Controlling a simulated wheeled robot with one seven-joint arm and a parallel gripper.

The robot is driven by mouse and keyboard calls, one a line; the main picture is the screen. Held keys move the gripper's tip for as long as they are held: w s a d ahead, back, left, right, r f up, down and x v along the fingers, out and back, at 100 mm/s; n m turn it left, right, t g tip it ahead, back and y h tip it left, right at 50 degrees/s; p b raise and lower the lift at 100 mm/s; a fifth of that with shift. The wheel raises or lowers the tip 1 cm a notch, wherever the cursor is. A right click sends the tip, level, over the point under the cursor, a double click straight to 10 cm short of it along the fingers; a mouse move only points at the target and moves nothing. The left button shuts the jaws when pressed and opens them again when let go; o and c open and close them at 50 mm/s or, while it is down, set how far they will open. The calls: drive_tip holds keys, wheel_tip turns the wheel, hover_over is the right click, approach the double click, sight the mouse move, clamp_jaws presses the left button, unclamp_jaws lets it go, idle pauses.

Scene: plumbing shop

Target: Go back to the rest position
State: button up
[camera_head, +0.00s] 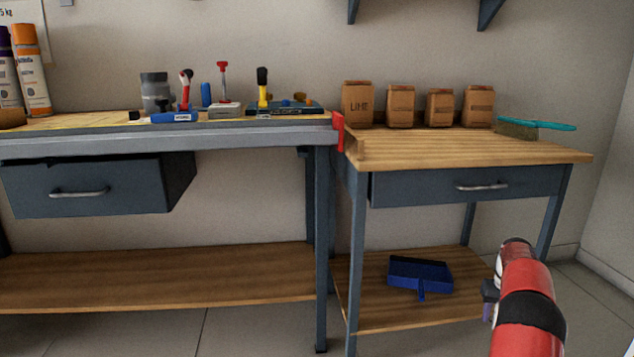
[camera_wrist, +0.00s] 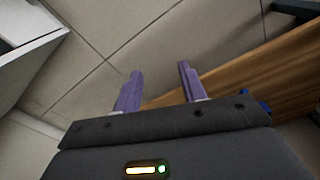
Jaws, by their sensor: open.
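My gripper (camera_wrist: 160,85) shows in the wrist view with its two purple fingers spread apart and nothing between them. Below the fingers is the tiled floor, with the edge of a wooden shelf (camera_wrist: 255,65) to the right. In the head view my red arm reaches up from the lower right. Only a small purple-grey part of my gripper (camera_head: 490,292) shows beside it, in front of the right table's lower shelf; its fingertips are not clear there.
The left workbench (camera_head: 160,139) has its drawer (camera_head: 85,190) pulled out. The right table (camera_head: 450,147) carries several paper bags and a teal-handled brush (camera_head: 535,125). A blue dustpan (camera_head: 420,273) lies on its lower shelf. Open floor (camera_head: 200,332) shows in front of the workbench.

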drive_tip(key=s+a+r+n+t+p, duration=0.15)
drive_tip(key=s+a+r, duration=0.35)
drive_tip(key=a+r, duration=0.75)
drive_tip(key=s+a+r+t+p, duration=0.1)
drive_tip(key=s+a+r+p, duration=0.25)
drive_tip(key=a+r, duration=0.9)
drive_tip(key=s+a+r+t+p, duration=0.1)
drive_tip(key=s+a+r, duration=0.3)
drive_tip(key=s, duration=0.3)
drive_tip(key=s+a+r+p, duration=0.2)
drive_tip(key=s+a+r, duration=0.1)
drive_tip(key=s+r, duration=0.3)
drive_tip(key=s+a+f+n+t+p, duration=0.1)
drive_tip(key=s+a+f, duration=0.1)
drive_tip(key=s, duration=0.5)
drive_tip(key=s+a+f+n, duration=0.1)
drive_tip(key=s+a+f, duration=0.1)
drive_tip(key=s+a, duration=0.2)
drive_tip(key=s, duration=0.3)
drive_tip(key=shift+s+f+t+p, duration=0.2)
drive_tip(key=shift+s+t+p, duration=0.05)
drive_tip(key=shift+t+p, duration=0.15)
drive_tip(key=shift+c, duration=0.3)
drive_tip(key=shift+s+d, duration=0.1)
drive_tip(key=shift+c, duration=0.3)
